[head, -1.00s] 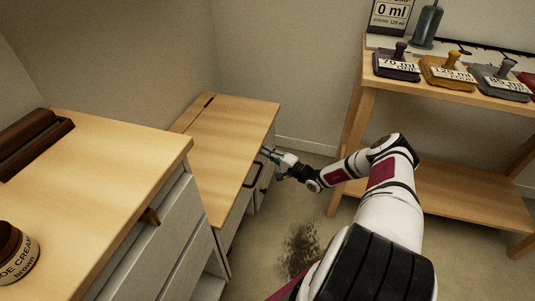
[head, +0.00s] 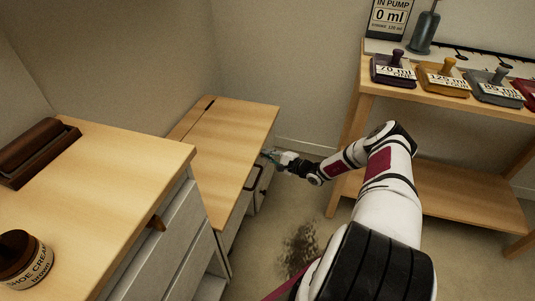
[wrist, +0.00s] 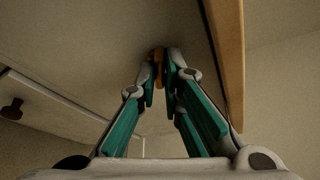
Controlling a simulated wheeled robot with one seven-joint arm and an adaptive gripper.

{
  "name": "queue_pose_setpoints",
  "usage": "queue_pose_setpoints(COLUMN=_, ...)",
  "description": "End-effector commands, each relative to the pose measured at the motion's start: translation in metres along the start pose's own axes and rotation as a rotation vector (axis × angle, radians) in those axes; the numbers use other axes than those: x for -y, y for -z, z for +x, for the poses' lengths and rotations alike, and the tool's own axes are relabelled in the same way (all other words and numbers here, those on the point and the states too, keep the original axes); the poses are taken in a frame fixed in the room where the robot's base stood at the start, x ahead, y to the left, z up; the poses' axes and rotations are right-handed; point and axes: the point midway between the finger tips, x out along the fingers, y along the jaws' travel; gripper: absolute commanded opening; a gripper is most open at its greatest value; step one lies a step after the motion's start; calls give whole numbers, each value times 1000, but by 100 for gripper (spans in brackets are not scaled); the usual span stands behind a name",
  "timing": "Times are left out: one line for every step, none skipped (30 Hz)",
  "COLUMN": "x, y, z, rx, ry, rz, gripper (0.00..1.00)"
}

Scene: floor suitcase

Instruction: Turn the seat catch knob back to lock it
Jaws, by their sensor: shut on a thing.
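The seat is a low wooden-topped bench (head: 232,135) in the head view, with a grey front that also fills much of the wrist view (wrist: 90,40). The seat catch knob (wrist: 158,58) is a small brass-coloured piece on that front, close to the wooden top's edge (wrist: 228,60). My gripper (wrist: 160,70) is shut on the knob, with one teal fingertip on each side of it.
A dark handle (head: 253,178) is on the bench front, nearer than my gripper. A taller drawer cabinet (head: 110,185) stands at the near left, with a shoe cream jar (head: 28,262) on it. A wooden shelf table (head: 440,90) stands at right. Open floor lies between.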

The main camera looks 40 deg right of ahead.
Motion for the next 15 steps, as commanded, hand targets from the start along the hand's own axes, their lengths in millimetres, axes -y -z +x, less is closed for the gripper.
queue_pose_setpoints(x=1, y=-1, z=0, rx=1, ry=-19, rz=37, gripper=0)
queue_pose_setpoints(x=1, y=0, z=0, rx=2, ry=-30, rz=64, gripper=0)
queue_pose_setpoints(x=1, y=0, z=0, rx=1, ry=-45, rz=99, gripper=0)
queue_pose_setpoints(x=2, y=0, z=0, rx=0, ry=-56, rz=125, gripper=0)
queue_pose_setpoints(x=2, y=0, z=0, rx=0, ry=-66, rz=151, gripper=0)
queue_pose_setpoints(x=2, y=1, z=0, rx=0, ry=-81, rz=186, gripper=0)
queue_pose_setpoints(x=2, y=1, z=0, rx=1, ry=-92, rz=212, gripper=0)
queue_pose_setpoints(x=2, y=1, z=0, rx=1, ry=-103, rz=237, gripper=0)
queue_pose_setpoints(x=2, y=1, z=0, rx=1, ry=-118, rz=273, gripper=0)
queue_pose_setpoints(x=2, y=1, z=0, rx=0, ry=-129, rz=299, gripper=0)
queue_pose_setpoints(x=2, y=2, z=0, rx=0, ry=-140, rz=324, gripper=0)
queue_pose_setpoints(x=2, y=2, z=0, rx=0, ry=-155, rz=359, gripper=0)
queue_pose_setpoints(x=2, y=2, z=0, rx=0, ry=-165, rz=385, gripper=0)
queue_pose_setpoints(x=3, y=2, z=1, rx=0, ry=-176, rz=412, gripper=0)
queue_pose_setpoints(x=2, y=2, z=1, rx=0, ry=-191, rz=445, gripper=0)
